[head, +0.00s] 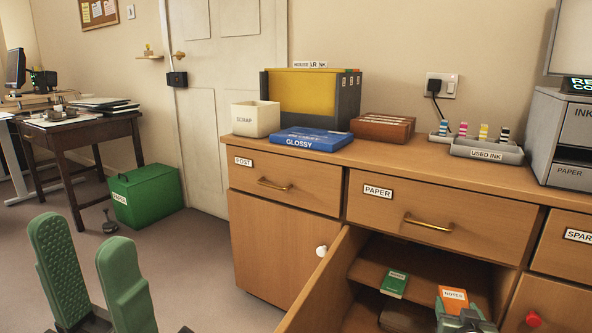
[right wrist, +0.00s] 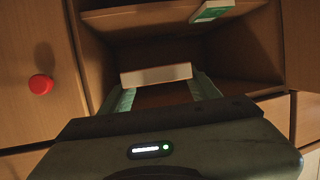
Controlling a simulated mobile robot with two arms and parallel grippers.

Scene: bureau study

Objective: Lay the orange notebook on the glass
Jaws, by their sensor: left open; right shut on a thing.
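The orange notebook (head: 454,296), with a white "NOTES" label, is in front of the open cabinet below the PAPER drawer. My right gripper (head: 460,314) is shut on it. In the right wrist view the notebook (right wrist: 156,75) shows its pale edge between the two green fingers, with the cabinet shelf behind it. My left gripper (head: 96,285) is open and empty, over the floor at the lower left. No glass can be made out in either view.
A green notebook (head: 395,283) lies on the cabinet shelf (head: 375,268). The open cabinet door (head: 322,285) stands left of my right gripper. A red knob (head: 533,319) is to its right. The counter above holds a blue GLOSSY box (head: 312,139), trays and a grey machine (head: 562,137).

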